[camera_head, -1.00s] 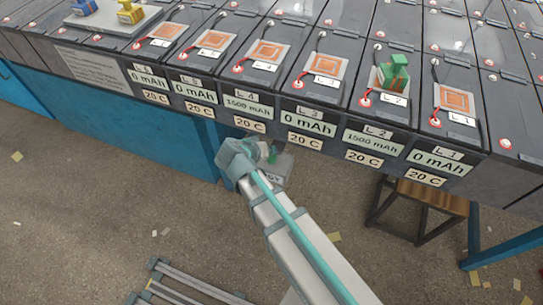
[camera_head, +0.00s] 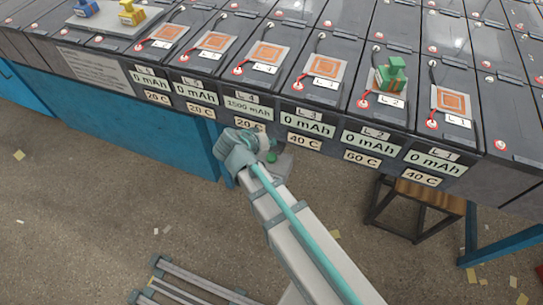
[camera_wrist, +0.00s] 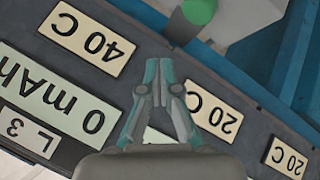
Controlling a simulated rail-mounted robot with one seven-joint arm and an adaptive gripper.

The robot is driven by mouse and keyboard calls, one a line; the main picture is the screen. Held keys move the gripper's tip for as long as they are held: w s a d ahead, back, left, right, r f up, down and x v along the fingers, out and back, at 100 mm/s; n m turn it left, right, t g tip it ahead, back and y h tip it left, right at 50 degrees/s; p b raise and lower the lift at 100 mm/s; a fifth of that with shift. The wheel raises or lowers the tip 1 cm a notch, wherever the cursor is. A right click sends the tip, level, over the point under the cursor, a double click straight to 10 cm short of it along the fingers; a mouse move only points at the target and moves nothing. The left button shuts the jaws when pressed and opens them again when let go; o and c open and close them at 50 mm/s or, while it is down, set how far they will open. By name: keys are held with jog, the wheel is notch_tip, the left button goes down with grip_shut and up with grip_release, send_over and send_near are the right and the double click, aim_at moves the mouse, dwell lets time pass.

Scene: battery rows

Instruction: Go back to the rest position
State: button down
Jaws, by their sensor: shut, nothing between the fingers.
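My gripper shows in the wrist view (camera_wrist: 158,68) with its teal and grey fingers together and nothing between them. It is in front of the battery labels, near the L 3 plate (camera_wrist: 27,128) and the 40 C plate (camera_wrist: 88,38). In the head view my arm reaches up to just below the front edge of the battery row; the fingertips are hard to make out there. A green block (camera_head: 391,75) sits on the L 2 battery's pad, apart from my gripper.
The battery row (camera_head: 318,100) stands on a blue bench (camera_head: 140,115). A blue block (camera_head: 87,8) and a yellow block (camera_head: 131,13) stand on a light plate (camera_head: 103,24). A grey box (camera_head: 284,166) is below the front edge.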

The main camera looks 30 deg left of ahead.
jog(key=shift+d+f, duration=0.1)
jog(key=w+d+f+m+g+h, duration=0.1)
jog(key=d+f+g, duration=0.1)
jog(key=d+f, duration=0.65)
jog(key=w+d+f+m+g+h, duration=0.1)
jog(key=d+f+g+h, duration=0.15)
jog(key=d+f, duration=0.65)
jog(key=w+d+f+m+g, duration=0.1)
jog(key=d+f+g, duration=0.25)
jog(key=d, duration=0.95)
jog(key=s+d+f+m+g, duration=0.1)
jog(key=s+d+f+g, duration=0.1)
jog(key=s+d+f, duration=0.3)
jog(key=s+d+f+m+g, duration=0.1)
jog(key=s+d+f, duration=0.25)
jog(key=d, duration=0.35)
jog(key=s+d+f+m+g+y, duration=0.1)
jog(key=s+d+f+g+y, duration=0.1)
jog(key=s, duration=0.6)
jog(key=s+d+f+m+g+y, duration=0.2)
jog(key=s+d, duration=0.3)
jog(key=s, duration=0.3)
jog(key=shift+g, duration=0.5)
jog(key=shift+d, duration=0.1)
